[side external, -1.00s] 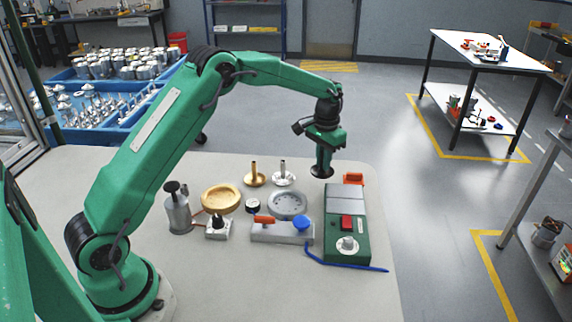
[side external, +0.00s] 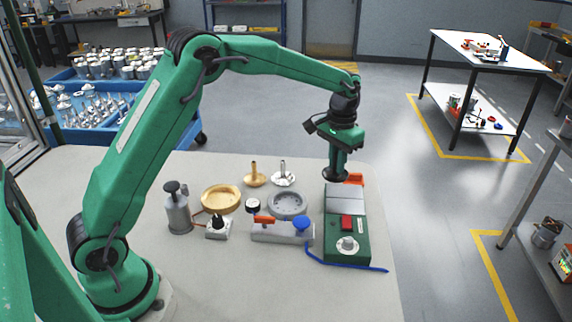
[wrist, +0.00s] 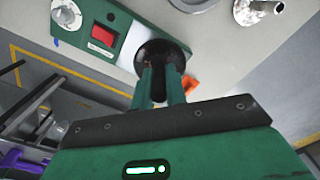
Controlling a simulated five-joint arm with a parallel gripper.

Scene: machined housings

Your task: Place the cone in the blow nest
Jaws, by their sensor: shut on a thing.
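My gripper (side external: 338,160) is shut on the black cone (side external: 334,175), a dark part with a round flange at its lower end. It hangs above the back end of the green unit (side external: 347,246), apart from the table. In the wrist view the cone (wrist: 162,58) sits at my fingertips (wrist: 160,86), flange facing away; its stem is mostly hidden between the fingers. The green unit has a grey plated top, a red button and a pale knob. A grey round dish with holes (side external: 288,203) lies left of it. I cannot tell which fixture is the blow nest.
A brass cone (side external: 254,177) and a silver cone (side external: 283,178) stand behind the dish. A gold dish (side external: 221,198), a grey block with blue knob (side external: 284,233) and a pump bottle (side external: 178,212) stand left. An orange piece (side external: 353,179) is close behind the held cone.

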